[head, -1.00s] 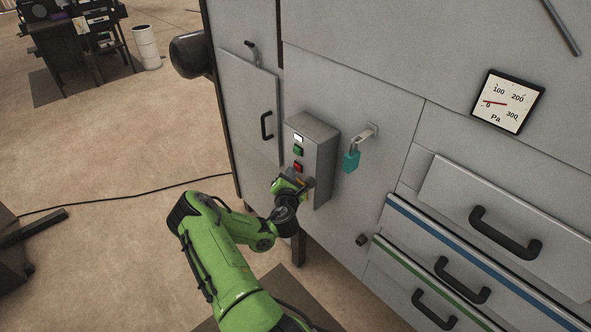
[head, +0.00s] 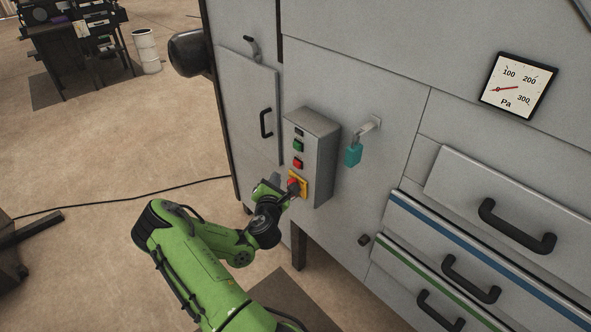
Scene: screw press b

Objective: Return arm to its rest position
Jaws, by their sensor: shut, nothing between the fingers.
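My green arm reaches up from the bottom of the head view to the grey control box (head: 322,160) on the machine's front. My gripper (head: 287,188) is at the lower part of the box, just left of a red knob (head: 294,183) on a yellow plate. The gripper is shut and holds nothing. It partly overlaps the knob in the picture, and I cannot tell whether they touch. Above the knob are a bright red button (head: 298,163), a green button (head: 298,146) and a dark small window (head: 299,131).
A teal padlock (head: 353,154) hangs right of the box. Drawers with black handles (head: 515,228) stick out at the right. A cabinet door (head: 248,105) is at the left. A cable (head: 130,204) crosses the floor, which is open to the left.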

